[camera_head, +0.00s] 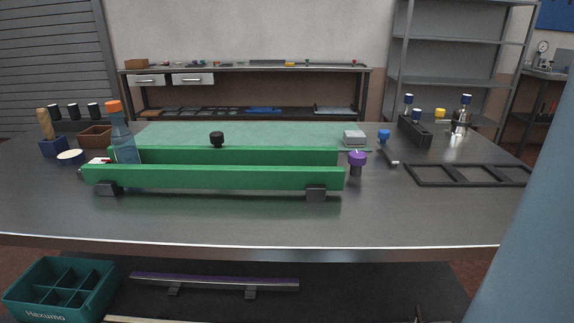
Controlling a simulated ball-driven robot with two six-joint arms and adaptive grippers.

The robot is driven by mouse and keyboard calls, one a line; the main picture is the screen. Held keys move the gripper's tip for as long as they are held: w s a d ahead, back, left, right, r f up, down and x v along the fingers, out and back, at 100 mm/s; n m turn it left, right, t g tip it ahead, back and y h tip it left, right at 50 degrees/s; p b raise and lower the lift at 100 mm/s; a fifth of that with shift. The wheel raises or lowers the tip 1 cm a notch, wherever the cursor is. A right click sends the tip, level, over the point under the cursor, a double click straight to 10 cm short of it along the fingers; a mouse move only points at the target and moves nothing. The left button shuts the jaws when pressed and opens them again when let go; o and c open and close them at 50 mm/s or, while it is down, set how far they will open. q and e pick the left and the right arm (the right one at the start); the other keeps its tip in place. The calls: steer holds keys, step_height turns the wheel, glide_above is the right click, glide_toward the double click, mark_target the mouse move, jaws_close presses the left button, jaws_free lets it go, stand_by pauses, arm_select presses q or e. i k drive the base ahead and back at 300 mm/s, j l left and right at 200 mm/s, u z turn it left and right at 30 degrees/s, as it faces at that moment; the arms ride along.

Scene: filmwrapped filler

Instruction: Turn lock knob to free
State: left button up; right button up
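A green fixture with two long parallel rails (215,178) stands on dark feet on the grey metal bench (420,215). A black knob (217,138) shows at the back rail, left of its middle. A purple knob (357,158) on a dark stem stands at the fixture's right end. A blue knob (384,136) stands farther back to the right, near a small dark lever-like part. I cannot tell which of these is the lock knob or how it is turned. Neither of my grippers is in view.
A clear bottle with an orange cap (122,140) stands at the fixture's left end. A black frame (470,175) lies at right. A green mat (270,133) with a grey block (354,137) lies behind. A teal divided crate (60,290) sits below. The bench front is clear.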

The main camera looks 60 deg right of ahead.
mark_target(356, 158)
steer(key=z, duration=2.2)
steer(key=u, duration=0.2)
